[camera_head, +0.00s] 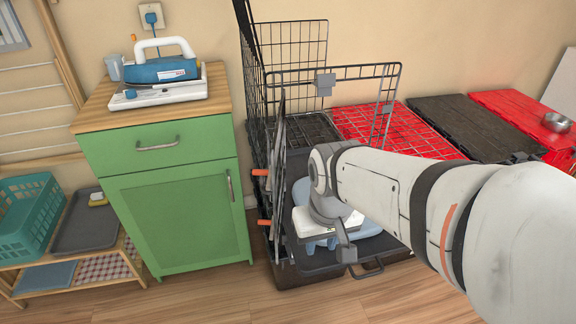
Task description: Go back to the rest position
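My white arm reaches in from the right edge. My gripper (343,236) is at its end, low over the front of an open black wire crate (295,60). A light blue object (370,228) shows partly behind and below my gripper, over a dark tray (310,262) at the crate's front. A white flat part lies beside the gripper; I cannot tell whether it belongs to the gripper or to the object. The fingers are mostly hidden, so I cannot tell whether they are open, shut or touching the blue object.
A green cabinet (172,215) with a blue and white iron (163,70) on top stands left of the crate. A low shelf with a teal basket (28,215) is at far left. Red and black totes (455,120) line the wall at right. Wood floor is clear in front.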

